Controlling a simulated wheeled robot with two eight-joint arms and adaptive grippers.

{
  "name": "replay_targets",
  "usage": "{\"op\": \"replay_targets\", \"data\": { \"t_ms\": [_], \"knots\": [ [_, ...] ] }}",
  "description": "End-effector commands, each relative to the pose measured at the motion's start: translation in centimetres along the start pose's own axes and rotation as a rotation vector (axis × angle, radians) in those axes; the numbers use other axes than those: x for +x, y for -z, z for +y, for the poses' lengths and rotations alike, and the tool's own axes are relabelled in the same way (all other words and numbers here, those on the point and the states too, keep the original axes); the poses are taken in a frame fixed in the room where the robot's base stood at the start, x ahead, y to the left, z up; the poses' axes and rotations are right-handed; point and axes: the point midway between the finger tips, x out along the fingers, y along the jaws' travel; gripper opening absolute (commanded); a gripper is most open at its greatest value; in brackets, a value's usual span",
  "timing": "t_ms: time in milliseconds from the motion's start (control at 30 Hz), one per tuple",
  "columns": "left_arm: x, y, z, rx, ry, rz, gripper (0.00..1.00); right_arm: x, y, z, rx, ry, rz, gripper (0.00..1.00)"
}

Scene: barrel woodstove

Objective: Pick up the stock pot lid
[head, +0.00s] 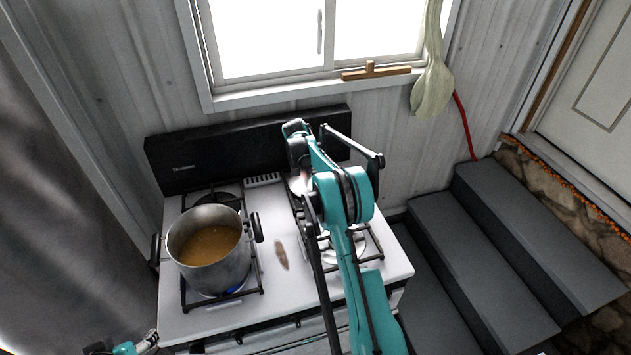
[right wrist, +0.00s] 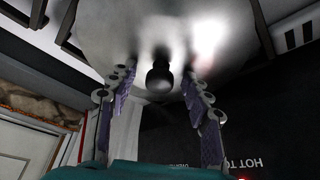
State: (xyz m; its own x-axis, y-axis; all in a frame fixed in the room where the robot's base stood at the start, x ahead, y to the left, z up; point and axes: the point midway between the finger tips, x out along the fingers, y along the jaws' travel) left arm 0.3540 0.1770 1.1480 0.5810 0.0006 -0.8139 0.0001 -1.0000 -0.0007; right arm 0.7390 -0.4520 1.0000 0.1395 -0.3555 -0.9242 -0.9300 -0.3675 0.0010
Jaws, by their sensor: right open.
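The stock pot lid (right wrist: 205,60) is a shiny metal disc with a dark round knob (right wrist: 160,78), filling the top of the right wrist view. My right gripper (right wrist: 158,74) is open, with one finger on each side of the knob. I cannot tell whether the fingers touch it. In the head view, my right arm covers most of the lid on the stove's right side, and a pale bit of it (head: 298,184) seems to show beside the arm. My left gripper (head: 126,347) is only partly in view at the bottom left, and its jaws are unclear.
A steel stock pot (head: 212,272) with brownish liquid stands on the left front burner, a blue flame under it. The white stove (head: 185,325) has a black back panel (head: 210,155). Grey steps (head: 470,260) are on the right. A window (head: 310,40) is behind.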

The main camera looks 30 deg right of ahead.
Motion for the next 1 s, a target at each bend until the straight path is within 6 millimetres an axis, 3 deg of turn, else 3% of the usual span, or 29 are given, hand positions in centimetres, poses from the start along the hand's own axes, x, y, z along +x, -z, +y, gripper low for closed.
{"op": "replay_targets", "data": {
  "t_ms": [67,267,733,1000],
  "knots": [
    [0.0,0.0,0.0,0.000,0.000,0.000,0.59,-0.1,0.0,0.0,0.000,0.000,0.000,0.49],
    [0.0,0.0,0.0,0.000,0.000,0.000,0.59,-0.1,0.0,0.0,0.000,0.000,0.000,0.00],
    [-0.1,0.1,0.0,0.000,0.000,0.000,0.59,-0.5,0.2,0.0,0.000,0.000,0.000,0.00],
    [-0.6,0.4,0.0,0.000,0.000,0.000,0.59,-3.9,1.6,0.0,0.000,0.000,0.000,0.00]
  ]
}}
